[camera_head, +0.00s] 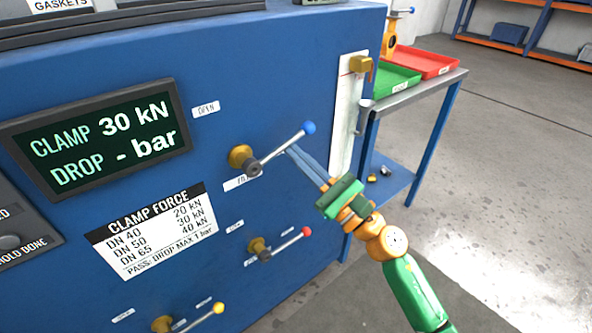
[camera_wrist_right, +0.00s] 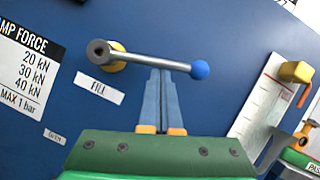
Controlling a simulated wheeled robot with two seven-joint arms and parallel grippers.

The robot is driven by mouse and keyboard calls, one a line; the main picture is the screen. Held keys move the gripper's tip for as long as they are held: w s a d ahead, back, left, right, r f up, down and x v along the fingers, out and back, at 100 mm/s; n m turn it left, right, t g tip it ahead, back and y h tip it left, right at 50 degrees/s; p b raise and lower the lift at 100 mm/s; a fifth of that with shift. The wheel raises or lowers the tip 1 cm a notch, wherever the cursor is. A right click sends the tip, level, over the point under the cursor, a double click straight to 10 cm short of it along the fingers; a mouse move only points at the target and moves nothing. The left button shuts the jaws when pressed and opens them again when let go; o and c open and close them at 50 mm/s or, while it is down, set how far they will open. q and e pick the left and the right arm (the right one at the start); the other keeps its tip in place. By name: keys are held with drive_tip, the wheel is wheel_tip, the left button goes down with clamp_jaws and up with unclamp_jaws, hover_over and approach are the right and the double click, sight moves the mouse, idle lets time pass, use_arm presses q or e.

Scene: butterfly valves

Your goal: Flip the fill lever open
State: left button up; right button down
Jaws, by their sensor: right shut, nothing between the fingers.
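The fill lever (camera_head: 280,150) is a grey bar with a blue ball knob, on a brass hub on the blue panel. In the head view it points right and slightly up from its hub; it also shows in the right wrist view (camera_wrist_right: 150,61), above a FILL label (camera_wrist_right: 99,87). My right gripper (camera_head: 291,150) is shut and empty. Its fingertips are just below the lever bar, between hub and knob; the right wrist view shows them (camera_wrist_right: 160,72) close against the bar's underside, but I cannot tell whether they touch. My left gripper is not in view.
An OPEN label (camera_head: 206,109) is above and left of the hub. A red-knobbed lever (camera_head: 280,244) and a yellow-knobbed lever (camera_head: 200,317) are lower on the panel. A display (camera_head: 98,140) reads CLAMP 30 kN. A side table with green (camera_head: 396,80) and red (camera_head: 430,63) trays stands right.

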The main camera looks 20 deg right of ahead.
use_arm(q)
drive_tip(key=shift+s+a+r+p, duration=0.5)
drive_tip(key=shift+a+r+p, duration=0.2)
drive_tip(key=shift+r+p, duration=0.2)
use_arm(e)
drive_tip(key=s+a+r+n+g+y, duration=0.1)
drive_tip(key=a+r+n+g, duration=0.4)
drive_tip(key=n, duration=1.1)
drive_tip(key=shift+s+r+n+g, duration=0.3)
drive_tip(key=shift+s+r+g, duration=0.2)
drive_tip(key=shift+r+g, duration=0.75)
drive_tip(key=shift+a+r+t, duration=0.1)
drive_tip(key=shift+r+t, duration=0.15)
